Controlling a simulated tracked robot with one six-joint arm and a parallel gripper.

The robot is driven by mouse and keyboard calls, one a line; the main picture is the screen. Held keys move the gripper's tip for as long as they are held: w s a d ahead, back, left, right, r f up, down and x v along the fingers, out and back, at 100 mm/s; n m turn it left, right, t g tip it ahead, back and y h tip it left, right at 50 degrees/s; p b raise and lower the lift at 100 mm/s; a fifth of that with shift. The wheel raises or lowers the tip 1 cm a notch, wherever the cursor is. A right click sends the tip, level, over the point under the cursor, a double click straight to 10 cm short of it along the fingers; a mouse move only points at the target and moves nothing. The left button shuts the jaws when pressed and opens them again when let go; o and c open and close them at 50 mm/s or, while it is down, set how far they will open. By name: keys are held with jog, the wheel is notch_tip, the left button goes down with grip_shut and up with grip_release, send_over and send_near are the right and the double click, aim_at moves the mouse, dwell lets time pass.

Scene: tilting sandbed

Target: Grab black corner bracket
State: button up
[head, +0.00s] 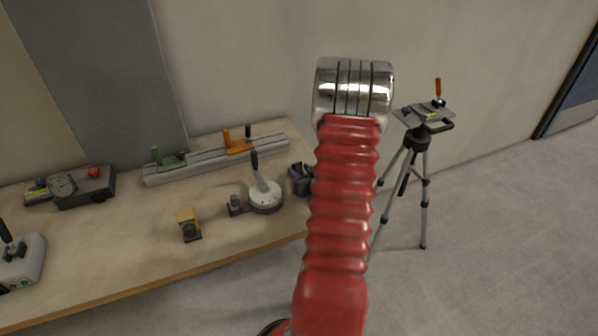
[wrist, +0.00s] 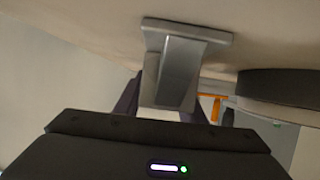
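In the wrist view, a grey bracket-like piece (wrist: 178,75) with a flat flange stands against the tabletop, which shows at the top of the picture. My gripper (wrist: 165,100) is right at it, with one dark finger on each side. The fingers are apart, but the piece partly covers them, so I cannot tell whether they press on it. In the head view, a dark piece (head: 299,181) at the table's right end, partly hidden by my red arm, may be the same bracket. My gripper cannot be made out there.
A round-based lever device (head: 265,198) stands close by; its dark base (wrist: 285,84) appears at right in the wrist view. A small dark block (head: 236,205) and a yellow-and-black block (head: 188,225) lie left of it. A rail (head: 215,160) with clamps runs behind.

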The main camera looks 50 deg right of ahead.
jog(key=c, duration=0.7)
jog(key=shift+r, duration=5)
